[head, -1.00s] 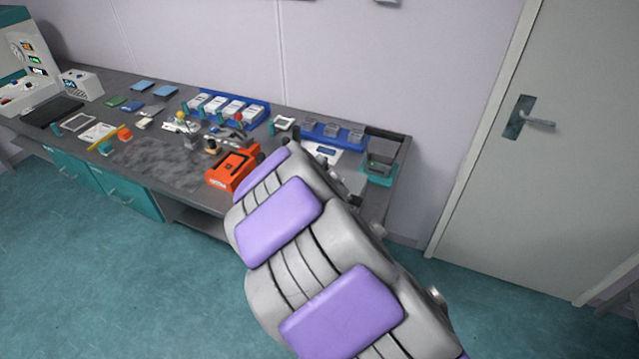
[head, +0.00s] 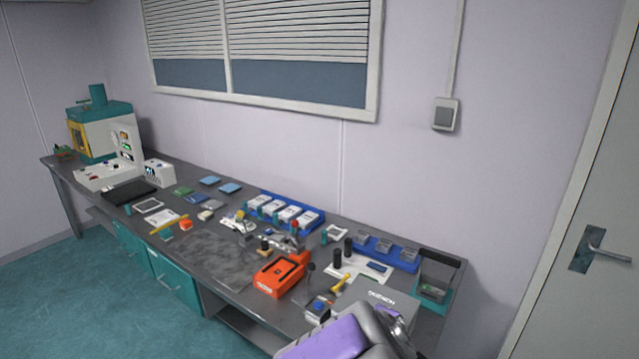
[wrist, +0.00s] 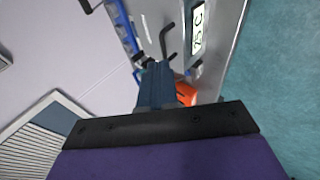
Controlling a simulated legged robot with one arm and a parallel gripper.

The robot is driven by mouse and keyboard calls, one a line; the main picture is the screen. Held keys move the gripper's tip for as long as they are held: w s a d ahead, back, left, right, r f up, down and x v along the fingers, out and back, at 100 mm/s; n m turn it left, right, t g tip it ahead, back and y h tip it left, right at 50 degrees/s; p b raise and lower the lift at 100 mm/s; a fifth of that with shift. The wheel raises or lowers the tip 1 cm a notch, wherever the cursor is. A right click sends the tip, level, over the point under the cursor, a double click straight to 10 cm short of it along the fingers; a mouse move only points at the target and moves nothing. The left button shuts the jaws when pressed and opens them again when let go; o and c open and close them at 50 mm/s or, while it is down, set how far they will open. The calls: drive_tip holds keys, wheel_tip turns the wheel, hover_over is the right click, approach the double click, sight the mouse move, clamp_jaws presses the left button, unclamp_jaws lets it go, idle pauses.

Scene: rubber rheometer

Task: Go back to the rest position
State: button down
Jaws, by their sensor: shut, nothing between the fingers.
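My arm (head: 350,340) shows at the bottom right of the head view as a purple and grey link near the bench's front right. My gripper (wrist: 157,72) is in the wrist view, where its dark blue fingers are together with nothing held. It points toward the bench. I cannot make out the fingertips in the head view. The orange box (head: 278,275) stands on the front of the bench. It also shows in the wrist view (wrist: 186,93), partly hidden behind the fingers.
The grey bench (head: 215,262) runs along the wall. A blue rack (head: 312,222) with white trays stands at its back. A teal-topped machine (head: 100,130) is at the far left. A digital display (wrist: 197,27) shows in the wrist view. The door (head: 585,200) is at right; the teal floor is clear at left.

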drive_tip(key=s+d+r+m+g, duration=0.15)
drive_tip(key=s+m+g, duration=0.3)
drive_tip(key=s, duration=0.75)
drive_tip(key=s+d+r+m+g, duration=0.1)
drive_tip(key=s+d+m+g, duration=0.15)
drive_tip(key=s+m, duration=0.65)
drive_tip(key=s+a+r+g+y, duration=0.1)
drive_tip(key=s+a+g, duration=0.1)
drive_tip(key=s, duration=0.5)
drive_tip(key=s+a+r+n+g+y, duration=0.1)
drive_tip(key=s+a+g, duration=0.1)
drive_tip(key=s, duration=0.4)
drive_tip(key=shift+s+a+y, duration=0.4)
drive_tip(key=shift+a, duration=0.1)
